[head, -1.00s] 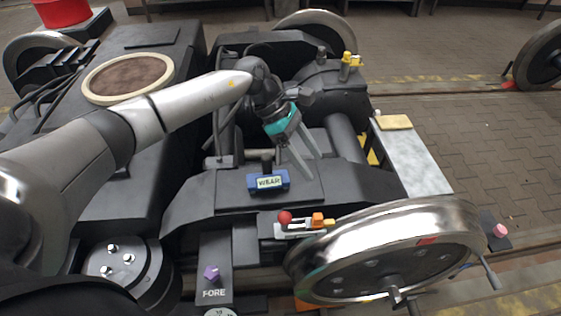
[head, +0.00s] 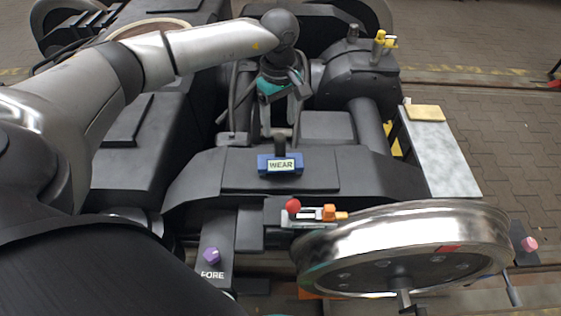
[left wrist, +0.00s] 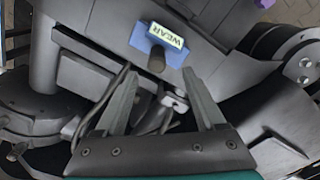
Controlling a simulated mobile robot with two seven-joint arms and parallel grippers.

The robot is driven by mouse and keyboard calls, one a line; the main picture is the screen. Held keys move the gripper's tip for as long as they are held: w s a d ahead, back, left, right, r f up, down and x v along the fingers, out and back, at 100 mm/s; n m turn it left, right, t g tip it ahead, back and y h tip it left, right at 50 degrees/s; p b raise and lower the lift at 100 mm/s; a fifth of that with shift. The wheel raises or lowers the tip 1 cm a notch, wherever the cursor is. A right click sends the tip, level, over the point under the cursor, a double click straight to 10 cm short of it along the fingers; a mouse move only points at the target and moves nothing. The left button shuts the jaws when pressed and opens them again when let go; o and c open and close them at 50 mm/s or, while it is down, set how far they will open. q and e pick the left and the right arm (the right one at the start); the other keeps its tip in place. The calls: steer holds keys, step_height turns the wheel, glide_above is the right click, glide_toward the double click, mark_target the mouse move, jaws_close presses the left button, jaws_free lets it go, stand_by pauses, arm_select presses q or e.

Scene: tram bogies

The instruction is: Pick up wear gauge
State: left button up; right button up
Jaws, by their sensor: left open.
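The wear gauge (head: 280,171) is a blue block with a pale label reading WEAR and a dark upright post (head: 279,145) behind the label. It rests on the dark bogie frame. The left wrist view also shows the gauge (left wrist: 141,37) near the top centre, with its post (left wrist: 156,60). My left gripper (head: 281,128) is open and empty, with its fingers pointing down just behind the gauge in the head view. In the left wrist view the post lies just beyond the gap between the fingertips (left wrist: 160,74). The fingers appear clear of it. My right gripper is not in view.
A shiny wheel (head: 420,222) stands at the front right, beside a red-balled tool with an orange part (head: 328,214). A purple knob (head: 211,255) sits by the FORE label. A grey shelf (head: 440,160) carries a tan block (head: 425,113). Yellow fittings (head: 381,44) stand behind.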

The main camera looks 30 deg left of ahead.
mark_target(281, 137)
arm_select(q)
steer(key=shift+w+d+f+b, duration=0.15)
steer(key=shift+f+b, duration=0.55)
steer(key=shift+f, duration=1.3)
steer(key=shift+w+f+b, duration=0.1)
steer(key=shift+f+b, duration=0.55)
steer(key=shift+f, duration=1.05)
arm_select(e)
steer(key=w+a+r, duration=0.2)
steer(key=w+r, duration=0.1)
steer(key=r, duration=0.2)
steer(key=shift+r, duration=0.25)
arm_select(q)
steer(key=shift+c, duration=0.4)
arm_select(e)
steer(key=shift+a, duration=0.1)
arm_select(q)
jaws_close()
